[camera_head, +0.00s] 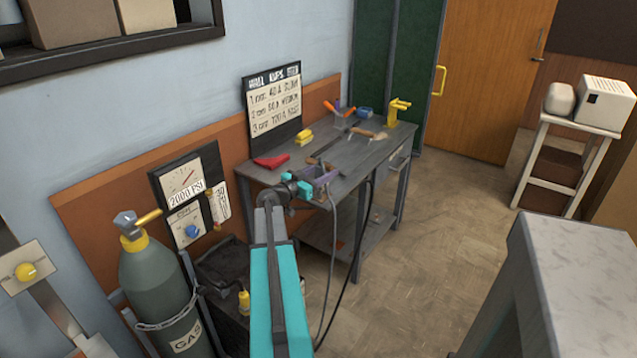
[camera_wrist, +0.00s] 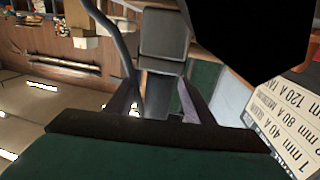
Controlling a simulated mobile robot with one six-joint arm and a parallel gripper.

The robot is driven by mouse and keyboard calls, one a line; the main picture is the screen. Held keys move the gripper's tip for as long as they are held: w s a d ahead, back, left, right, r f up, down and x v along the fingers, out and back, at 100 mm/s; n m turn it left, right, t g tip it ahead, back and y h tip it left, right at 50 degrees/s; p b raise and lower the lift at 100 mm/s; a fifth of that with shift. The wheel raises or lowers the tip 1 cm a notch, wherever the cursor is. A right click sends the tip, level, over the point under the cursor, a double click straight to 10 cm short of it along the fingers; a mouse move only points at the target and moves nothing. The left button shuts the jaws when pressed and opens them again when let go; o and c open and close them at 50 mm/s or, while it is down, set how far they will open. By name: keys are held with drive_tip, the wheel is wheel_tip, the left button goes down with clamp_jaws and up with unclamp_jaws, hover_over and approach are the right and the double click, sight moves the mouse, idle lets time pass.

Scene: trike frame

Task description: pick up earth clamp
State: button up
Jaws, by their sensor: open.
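My gripper (camera_head: 318,178) is at the front edge of the grey workbench (camera_head: 350,160), with its purple fingers spread. In the wrist view the fingers of my gripper (camera_wrist: 160,100) stand apart on both sides of a dark gap. A grey cable (camera_head: 333,225) hangs from the bench edge by my gripper. A thick grey cable (camera_wrist: 116,35) curves down to the left finger in the wrist view. I cannot clearly make out the earth clamp; it may be hidden by my gripper. Whether anything lies between the fingers is unclear.
A yellow clamp-like tool (camera_head: 398,108), a yellow block (camera_head: 303,136), a red item (camera_head: 271,161) and hand tools lie on the bench. A black cable (camera_head: 358,240) hangs at its front. A gas cylinder (camera_head: 158,280) stands left. The floor (camera_head: 420,250) right of the bench is clear.

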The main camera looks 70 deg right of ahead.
drive_tip(key=shift+x, duration=0.8)
drive_tip(key=c, duration=1.1)
drive_tip(key=shift+r, duration=0.15)
